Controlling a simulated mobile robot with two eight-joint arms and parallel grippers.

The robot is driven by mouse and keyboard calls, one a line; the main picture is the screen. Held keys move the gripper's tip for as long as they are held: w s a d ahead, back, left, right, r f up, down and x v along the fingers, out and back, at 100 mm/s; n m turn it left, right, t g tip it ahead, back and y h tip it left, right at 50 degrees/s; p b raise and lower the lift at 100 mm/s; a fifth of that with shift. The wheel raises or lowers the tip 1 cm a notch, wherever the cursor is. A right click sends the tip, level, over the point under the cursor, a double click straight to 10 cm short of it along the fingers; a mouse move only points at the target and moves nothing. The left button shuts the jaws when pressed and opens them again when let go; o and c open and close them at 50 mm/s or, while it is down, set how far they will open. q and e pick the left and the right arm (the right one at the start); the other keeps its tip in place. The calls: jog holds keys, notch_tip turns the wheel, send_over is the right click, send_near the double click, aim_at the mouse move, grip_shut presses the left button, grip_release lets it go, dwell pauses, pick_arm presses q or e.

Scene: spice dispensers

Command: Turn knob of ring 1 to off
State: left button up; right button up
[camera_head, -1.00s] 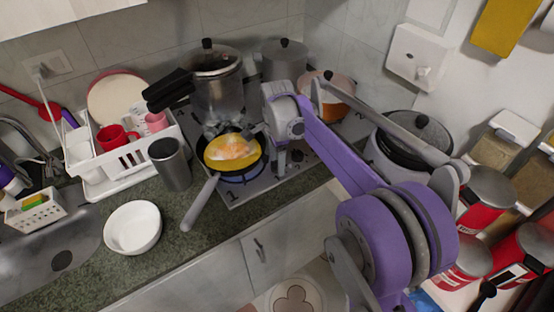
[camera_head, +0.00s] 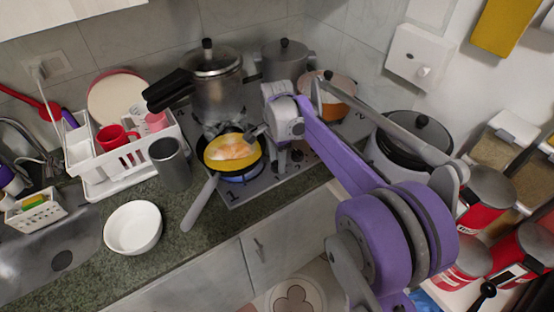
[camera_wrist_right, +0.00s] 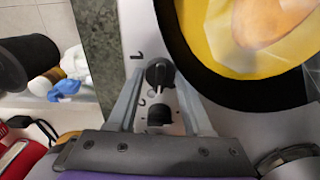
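My right gripper (camera_head: 266,149) is at the front of the stove, beside the frying pan (camera_head: 190,217). In the right wrist view its fingers (camera_wrist_right: 160,80) are apart. A black knob (camera_wrist_right: 158,73) next to a printed "1" lies between the fingertips, with a gap visible on each side. A second black knob (camera_wrist_right: 160,115) sits between the fingers nearer the palm. In the head view a blue flame (camera_head: 238,179) burns under the pan on the ring near the "1" mark. My gripper partly hides the knob row there. My left gripper is out of view.
A pressure cooker (camera_head: 217,88) stands behind the pan, and a pot (camera_head: 285,62) stands at the back. A rice cooker (camera_head: 414,135) is right of the stove. A metal cup (camera_head: 170,165) and white bowl (camera_head: 132,228) are on the counter at left.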

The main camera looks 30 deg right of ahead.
jog(key=o, duration=0.4)
notch_tip(320, 180, up, 11)
jog(key=shift+f+p, duration=0.1)
jog(key=shift+p, duration=0.3)
jog(key=shift+c, duration=0.2)
